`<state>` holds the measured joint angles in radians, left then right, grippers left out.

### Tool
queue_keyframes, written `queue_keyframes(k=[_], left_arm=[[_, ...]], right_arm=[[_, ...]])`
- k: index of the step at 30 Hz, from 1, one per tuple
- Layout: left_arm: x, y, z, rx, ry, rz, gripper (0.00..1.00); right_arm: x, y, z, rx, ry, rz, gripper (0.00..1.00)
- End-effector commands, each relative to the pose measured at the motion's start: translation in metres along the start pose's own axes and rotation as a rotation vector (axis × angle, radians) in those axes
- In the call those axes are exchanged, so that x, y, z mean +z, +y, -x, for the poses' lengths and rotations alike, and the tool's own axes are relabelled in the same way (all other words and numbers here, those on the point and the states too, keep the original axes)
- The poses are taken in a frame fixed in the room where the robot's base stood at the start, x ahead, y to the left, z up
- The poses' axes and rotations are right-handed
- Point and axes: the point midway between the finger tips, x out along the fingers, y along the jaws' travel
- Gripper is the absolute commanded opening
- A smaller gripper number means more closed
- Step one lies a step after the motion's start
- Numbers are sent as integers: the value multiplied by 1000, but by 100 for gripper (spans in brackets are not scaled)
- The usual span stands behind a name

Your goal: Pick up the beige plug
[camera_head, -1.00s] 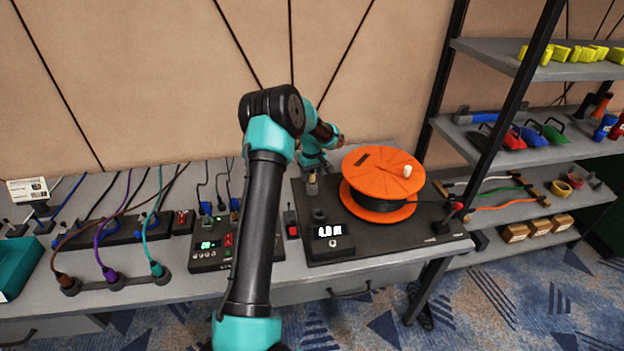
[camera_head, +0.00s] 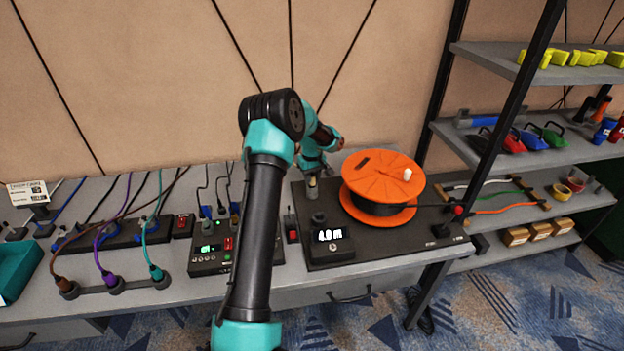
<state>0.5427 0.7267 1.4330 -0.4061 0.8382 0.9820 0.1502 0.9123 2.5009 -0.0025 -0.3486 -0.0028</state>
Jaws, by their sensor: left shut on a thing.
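My left arm reaches up from the bottom centre and bends over at the back. Its gripper (camera_head: 312,176) points down at the left rear of the black reel base and is shut on the beige plug (camera_head: 312,190). The plug is small and upright between the fingers, and most of it is hidden by them. I cannot tell whether its lower end touches the base. My right gripper is not in view.
The orange cable reel (camera_head: 385,180) stands just right of my gripper. A display box (camera_head: 330,245) is in front of it. A control box (camera_head: 210,255) and cables (camera_head: 110,240) lie left. Shelves (camera_head: 520,200) stand at the right.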

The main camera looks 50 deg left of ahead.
Motion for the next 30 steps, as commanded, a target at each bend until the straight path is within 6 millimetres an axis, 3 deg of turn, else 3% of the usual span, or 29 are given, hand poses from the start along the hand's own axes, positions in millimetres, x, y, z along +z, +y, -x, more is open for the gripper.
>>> queue_keyframes(k=[9, 14, 20, 30], left_arm=[[0, 1, 33, 3, 2, 0, 5], [15, -6, 34, -1, 0, -2, 5], [43, -20, 37, -1, -1, -1, 5], [106, -48, 44, 0, 0, -2, 5]], right_arm=[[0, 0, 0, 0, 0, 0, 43], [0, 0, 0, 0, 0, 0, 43], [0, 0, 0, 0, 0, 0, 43], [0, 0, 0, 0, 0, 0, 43]])
